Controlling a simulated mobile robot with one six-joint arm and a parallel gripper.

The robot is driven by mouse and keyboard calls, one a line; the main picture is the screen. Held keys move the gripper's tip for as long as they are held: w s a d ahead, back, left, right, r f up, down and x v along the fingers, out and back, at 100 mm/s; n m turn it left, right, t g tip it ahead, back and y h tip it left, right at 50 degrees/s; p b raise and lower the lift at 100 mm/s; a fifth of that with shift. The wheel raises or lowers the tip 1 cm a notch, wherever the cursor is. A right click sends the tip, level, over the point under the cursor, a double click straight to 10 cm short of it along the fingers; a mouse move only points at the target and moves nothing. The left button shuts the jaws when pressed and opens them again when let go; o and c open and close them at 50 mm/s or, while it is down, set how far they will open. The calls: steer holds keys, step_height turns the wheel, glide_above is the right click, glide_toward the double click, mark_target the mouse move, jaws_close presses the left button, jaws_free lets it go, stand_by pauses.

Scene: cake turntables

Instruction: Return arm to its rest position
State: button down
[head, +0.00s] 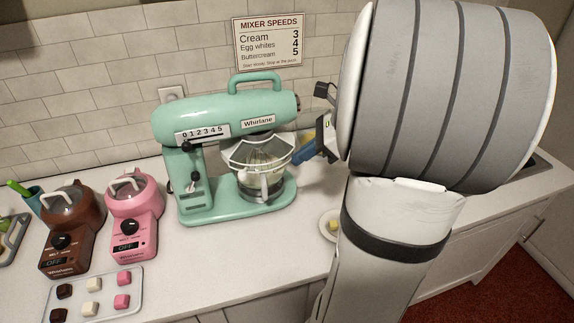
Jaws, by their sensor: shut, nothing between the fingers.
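My gripper (299,157) shows in the head view with blue fingers, just right of the mixer bowl. The fingers look shut with nothing between them. My arm's large grey and white links fill the right side of the view and hide part of the gripper's wrist. The teal stand mixer (216,125) stands upright on the counter to the left of the gripper. Its glass bowl (263,181) sits under the mixer head with a clear guard and a whisk in it. I cannot tell whether the fingertips touch the bowl guard or are apart from it.
A brown melting pot (72,235) and a pink one (133,218) stand at left behind a tray (103,312) of coloured cubes. A small plate (325,226) with a yellow piece sits beside my arm. The counter before the mixer is clear. A mixer-speeds sign (268,41) hangs behind.

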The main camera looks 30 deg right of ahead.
steer(key=shift+s+d+r, duration=0.2)
steer(key=shift+d+r, duration=0.05)
steer(key=shift+r, duration=0.1)
steer(key=s+a+f+n+h, duration=0.1)
steer(key=s+a+n+h, duration=0.2)
steer(key=n, duration=0.9)
steer(key=s+a+f+n+g+h, duration=0.1)
steer(key=s+a+n+h, duration=0.3)
steer(key=a+n, duration=0.7)
steer(key=s+f+n, duration=0.1)
steer(key=s, duration=0.1)
steer(key=shift+s+a+f+n+g+h, duration=0.25)
steer(key=shift+s+a+n+g+h, duration=0.05)
steer(key=shift+s+a, duration=0.1)
steer(key=c, duration=2.1)
jaws_free()
